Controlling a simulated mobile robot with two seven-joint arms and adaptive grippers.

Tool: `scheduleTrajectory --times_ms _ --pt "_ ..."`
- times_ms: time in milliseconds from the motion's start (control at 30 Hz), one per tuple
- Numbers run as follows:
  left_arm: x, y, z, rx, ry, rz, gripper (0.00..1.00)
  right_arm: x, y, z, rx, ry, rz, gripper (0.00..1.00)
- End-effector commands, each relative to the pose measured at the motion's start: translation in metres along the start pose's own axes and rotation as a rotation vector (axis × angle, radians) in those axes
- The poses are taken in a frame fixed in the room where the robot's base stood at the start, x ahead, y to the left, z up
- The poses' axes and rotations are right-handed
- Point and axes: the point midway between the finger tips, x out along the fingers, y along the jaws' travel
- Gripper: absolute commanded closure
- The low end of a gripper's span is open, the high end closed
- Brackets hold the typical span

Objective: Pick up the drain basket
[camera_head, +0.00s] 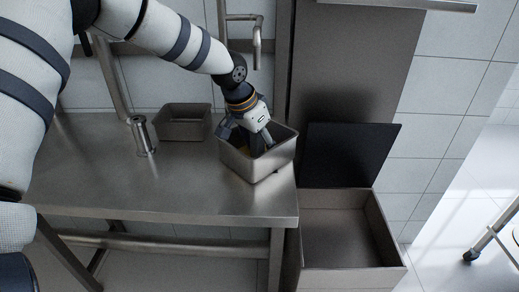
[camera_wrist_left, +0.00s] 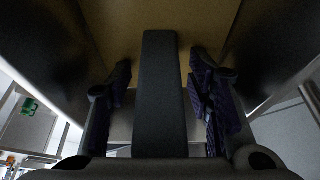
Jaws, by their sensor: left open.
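A steel basket with an open top (camera_head: 262,170), which I take to be the drain basket, stands on the right end of the metal table. My left gripper (camera_head: 252,148) reaches down into it from above, with its fingers partly hidden by the walls. In the left wrist view the dark fingers (camera_wrist_left: 165,100) are spread, and a dark bar runs up the middle between them. The basket's brownish inner surface (camera_wrist_left: 205,22) fills the top of that view. I cannot tell whether the fingers touch it. My right gripper is not in view.
An open grey bin (camera_head: 350,268) with a dark panel (camera_head: 348,155) stands right of the table. The table's front is clear.

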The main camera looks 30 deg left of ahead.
Motion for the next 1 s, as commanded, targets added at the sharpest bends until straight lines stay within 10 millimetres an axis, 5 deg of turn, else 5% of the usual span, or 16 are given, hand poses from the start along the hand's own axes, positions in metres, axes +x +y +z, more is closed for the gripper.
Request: scheduleTrajectory --times_ms 133,333,767,867,1000 --pt "-0.004 0.0 -0.003 0.001 0.006 -0.001 0.58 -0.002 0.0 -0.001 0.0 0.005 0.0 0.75" --pt "-0.004 0.0 -0.002 0.002 0.006 -0.001 1.0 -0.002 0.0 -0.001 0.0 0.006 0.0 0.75" --pt "-0.014 0.0 -0.007 0.003 0.008 -0.003 1.0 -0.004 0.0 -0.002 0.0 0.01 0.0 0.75" --pt "-0.032 0.0 -0.014 0.002 0.011 -0.003 1.0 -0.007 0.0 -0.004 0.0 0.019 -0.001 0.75" --pt "-0.08 0.016 -0.013 0.008 0.023 -0.005 1.0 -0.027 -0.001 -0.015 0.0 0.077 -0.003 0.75"
